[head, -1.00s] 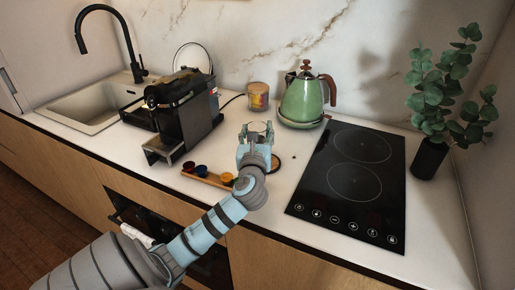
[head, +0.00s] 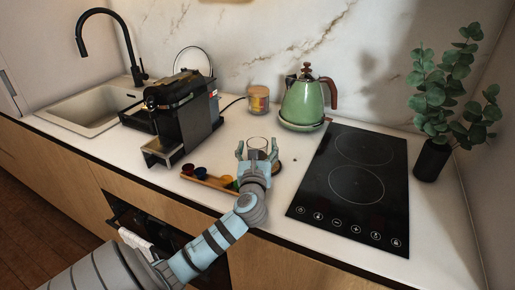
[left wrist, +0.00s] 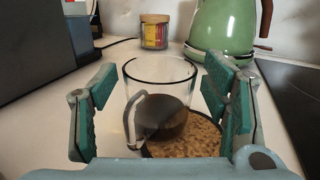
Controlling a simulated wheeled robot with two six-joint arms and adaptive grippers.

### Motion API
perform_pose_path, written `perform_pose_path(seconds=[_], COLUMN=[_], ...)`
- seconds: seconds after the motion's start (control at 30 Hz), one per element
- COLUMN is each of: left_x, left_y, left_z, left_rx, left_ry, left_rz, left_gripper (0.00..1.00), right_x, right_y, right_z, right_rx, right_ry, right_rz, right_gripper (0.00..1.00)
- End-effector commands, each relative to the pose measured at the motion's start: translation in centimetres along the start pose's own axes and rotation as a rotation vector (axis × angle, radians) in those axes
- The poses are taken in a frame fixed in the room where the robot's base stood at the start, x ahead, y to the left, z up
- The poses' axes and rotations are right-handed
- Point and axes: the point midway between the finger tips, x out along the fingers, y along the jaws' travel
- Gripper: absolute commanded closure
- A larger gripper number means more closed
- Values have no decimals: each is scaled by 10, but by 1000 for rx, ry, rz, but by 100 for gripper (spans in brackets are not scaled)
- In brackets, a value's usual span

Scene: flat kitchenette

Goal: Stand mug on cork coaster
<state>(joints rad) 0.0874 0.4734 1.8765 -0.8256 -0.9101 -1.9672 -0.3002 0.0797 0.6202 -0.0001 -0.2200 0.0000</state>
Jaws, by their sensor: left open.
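The clear glass mug (head: 257,143) with a dark lower part stands upright between the spread fingers of my left gripper (head: 257,150). In the left wrist view the mug (left wrist: 150,75) has its handle towards me, and gaps show between it and both fingers (left wrist: 160,88). The cork coaster (left wrist: 195,140) lies at the mug's base, reaching out to the right and nearer side. The mug's base overlaps it in view, towards its left; I cannot tell whether all of the base rests on it. In the head view my gripper hides most of the coaster (head: 278,167).
A wooden tray of coloured capsules (head: 212,181) and a black coffee machine (head: 182,115) are to the left. The black hob (head: 350,185) and a potted plant (head: 433,158) are to the right.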

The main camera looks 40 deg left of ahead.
Motion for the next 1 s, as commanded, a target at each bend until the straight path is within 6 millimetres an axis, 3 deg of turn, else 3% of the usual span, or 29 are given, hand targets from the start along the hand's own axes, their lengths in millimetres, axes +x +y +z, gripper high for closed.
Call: perform_pose_path(seconds=[0.13,0.27,0.7,1.0], left_x=[0,-16,-110,-120], left_y=[0,-1,0,0], left_z=[4,2,2,3], left_rx=[0,1,-3,0], left_ry=[-1,2,2,-1], left_rz=[0,-2,0,2], left_gripper=[32,32,32,32], right_x=[-1,-4,-12,-12], right_y=[0,0,1,1], right_z=[0,0,-1,-1], right_rx=[0,0,0,0], right_ry=[0,0,0,0], right_rz=[0,0,0,0], right_gripper=[60,60,60,60])
